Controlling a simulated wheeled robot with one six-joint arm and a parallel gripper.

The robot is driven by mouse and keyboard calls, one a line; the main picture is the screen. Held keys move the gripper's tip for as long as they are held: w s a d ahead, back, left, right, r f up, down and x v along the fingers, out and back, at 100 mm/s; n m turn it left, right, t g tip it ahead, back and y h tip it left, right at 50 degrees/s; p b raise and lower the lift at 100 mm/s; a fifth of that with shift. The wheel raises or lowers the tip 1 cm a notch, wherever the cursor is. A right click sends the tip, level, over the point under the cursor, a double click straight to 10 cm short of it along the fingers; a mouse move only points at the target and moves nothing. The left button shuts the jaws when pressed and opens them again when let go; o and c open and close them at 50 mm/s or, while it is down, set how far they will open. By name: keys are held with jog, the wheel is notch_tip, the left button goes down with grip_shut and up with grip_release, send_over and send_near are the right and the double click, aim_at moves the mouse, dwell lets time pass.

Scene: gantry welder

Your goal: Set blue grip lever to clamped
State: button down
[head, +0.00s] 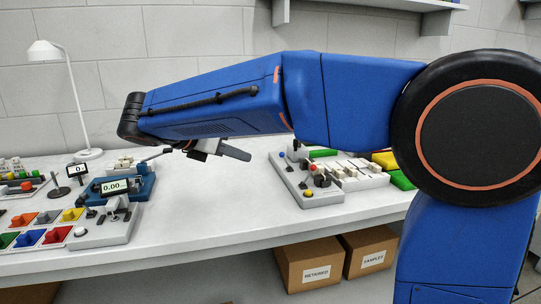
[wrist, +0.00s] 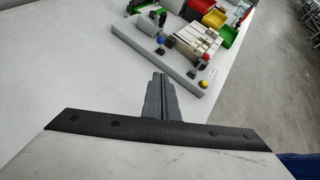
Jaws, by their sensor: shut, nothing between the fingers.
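A lever with a blue ball grip (wrist: 160,41) stands on the left side of a light grey fixture base (wrist: 178,64) in the wrist view. In the head view, its blue grip (head: 283,155) is at the left end of the fixture. The lever appears roughly upright; its exact setting cannot be told. My gripper (wrist: 157,78) is shut and empty, its fingers together and pointing toward the fixture. It looks apart from the fixture. In the head view, my gripper (head: 237,153) is left of the blue grip, above the bench.
Other devices, including a blue one (head: 137,187), stand at the bench's left. The middle bench (head: 205,205) is clear.

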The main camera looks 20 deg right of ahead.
jog(key=shift+w+a+r, duration=0.1)
jog(key=shift+w+a, duration=0.1)
jog(key=shift+a, duration=0.1)
send_near(285, 160)
notch_tip(285, 160, down, 4)
jog(key=shift+s+a+r, duration=0.1)
jog(key=shift+r, duration=0.15)
jog(key=shift+w+d+r, duration=0.15)
jog(key=shift+w+d, duration=0.15)
jog(key=shift+d, duration=0.1)
jog(key=shift+w+d+r, duration=0.2)
jog(key=shift+w+d, duration=0.1)
jog(key=shift+d, duration=0.15)
jog(key=shift+w+d+r, duration=0.2)
jog(key=shift+w+d, duration=0.25)
jog(key=shift+d, duration=0.15)
jog(key=shift+d, duration=0.1)
jog(key=shift+d+r+y, duration=0.15)
jog(key=shift+r+y, duration=0.05)
jog(key=shift+y, duration=0.2)
